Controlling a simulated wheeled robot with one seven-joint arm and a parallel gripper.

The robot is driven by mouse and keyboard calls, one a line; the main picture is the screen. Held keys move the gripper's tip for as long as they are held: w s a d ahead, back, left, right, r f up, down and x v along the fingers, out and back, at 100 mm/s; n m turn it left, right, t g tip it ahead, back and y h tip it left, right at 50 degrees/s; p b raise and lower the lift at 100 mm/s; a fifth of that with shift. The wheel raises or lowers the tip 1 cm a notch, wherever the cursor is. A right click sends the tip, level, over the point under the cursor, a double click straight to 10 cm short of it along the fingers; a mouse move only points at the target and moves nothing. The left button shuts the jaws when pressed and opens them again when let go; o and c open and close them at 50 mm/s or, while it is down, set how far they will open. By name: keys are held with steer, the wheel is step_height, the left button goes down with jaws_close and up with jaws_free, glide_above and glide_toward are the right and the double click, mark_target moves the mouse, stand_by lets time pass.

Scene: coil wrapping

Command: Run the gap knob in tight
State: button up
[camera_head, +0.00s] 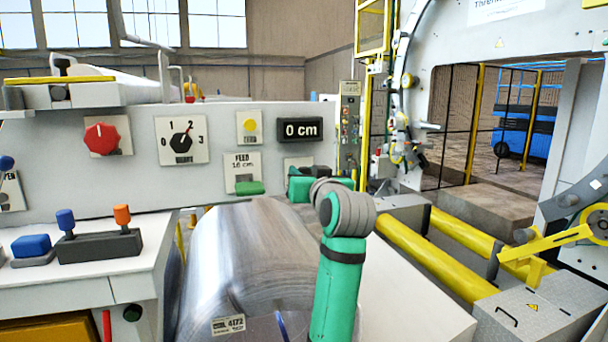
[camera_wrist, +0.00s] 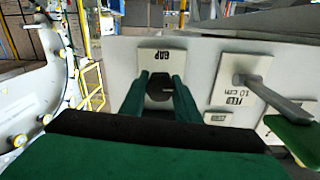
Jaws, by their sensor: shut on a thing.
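The gap knob (camera_wrist: 160,91) is a dark, round knob on a pale plate (camera_wrist: 163,58) marked GAP in the wrist view. The two green fingers of my gripper (camera_wrist: 161,98) stand on either side of it, shut on it. In the head view, my green gripper (camera_head: 300,187) reaches the panel just below the partly hidden gap plate (camera_head: 297,162). The knob itself is hidden there by the gripper. How far the knob is turned cannot be told.
Left of the gripper in the head view is the feed plate (camera_head: 243,163) with a green-ended lever (camera_head: 250,188). A 0 cm display (camera_head: 300,130), a dial (camera_head: 181,140) and a red knob (camera_head: 101,138) share the panel. A metal coil (camera_head: 235,250) lies below.

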steer(key=m, duration=0.4)
steer(key=shift+m, duration=0.3)
steer(key=m, duration=0.4)
steer(key=shift+w+d, duration=0.1)
steer(key=m, duration=0.4)
steer(key=shift+f+m+g, duration=0.1)
steer(key=shift+m+g, duration=0.2)
steer(key=shift+m, duration=0.1)
steer(key=m, duration=0.4)
steer(key=shift+f+m, duration=0.1)
steer(key=shift+m, duration=0.2)
steer(key=o, duration=1)
steer(key=shift+o, duration=0.2)
